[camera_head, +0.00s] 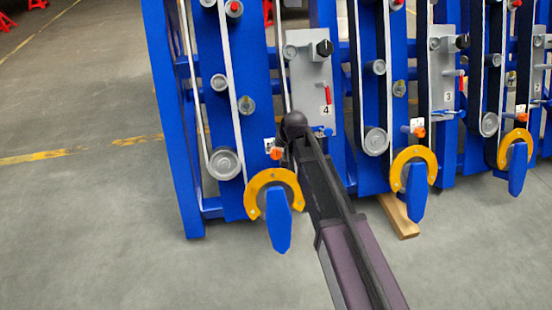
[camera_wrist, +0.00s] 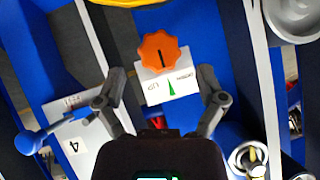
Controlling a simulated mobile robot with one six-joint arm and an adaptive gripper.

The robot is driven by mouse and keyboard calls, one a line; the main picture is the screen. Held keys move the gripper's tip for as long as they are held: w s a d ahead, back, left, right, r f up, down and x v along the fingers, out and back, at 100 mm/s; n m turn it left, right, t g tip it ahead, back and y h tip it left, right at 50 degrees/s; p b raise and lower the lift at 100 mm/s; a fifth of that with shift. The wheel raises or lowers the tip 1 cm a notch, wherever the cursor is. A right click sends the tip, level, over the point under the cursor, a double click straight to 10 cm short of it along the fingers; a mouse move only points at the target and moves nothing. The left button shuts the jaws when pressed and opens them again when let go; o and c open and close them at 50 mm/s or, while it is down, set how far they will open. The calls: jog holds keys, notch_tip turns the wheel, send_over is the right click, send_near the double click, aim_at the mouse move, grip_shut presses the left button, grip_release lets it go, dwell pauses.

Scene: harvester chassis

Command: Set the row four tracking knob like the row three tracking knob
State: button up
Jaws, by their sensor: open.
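The row four tracking knob (camera_wrist: 160,51) is orange and lobed, with a short dark line pointing down the wrist picture, roughly toward its white plate (camera_wrist: 184,83). The plate has lettering and a green wedge. In the head view this knob (camera_head: 277,154) sits above a yellow ring, beside my gripper (camera_head: 285,145). In the wrist view my gripper (camera_wrist: 163,76) is open, one finger on each side of the plate, with the knob beyond the fingertips; no contact shows. The row three tracking knob (camera_head: 419,131) is orange, in the row to the right; its setting is too small to read.
A grey panel marked 4 (camera_head: 312,85) with a black knob and red lever stands behind my arm. A blue lever (camera_wrist: 35,140) lies left in the wrist view. Yellow rings with blue handles (camera_head: 278,220) hang below the knobs. The floor in front is open.

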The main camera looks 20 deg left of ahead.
aim_at(277, 153)
jog(key=shift+b+x, duration=1.35)
jog(key=shift+x, duration=0.4)
jog(key=c, duration=1.1)
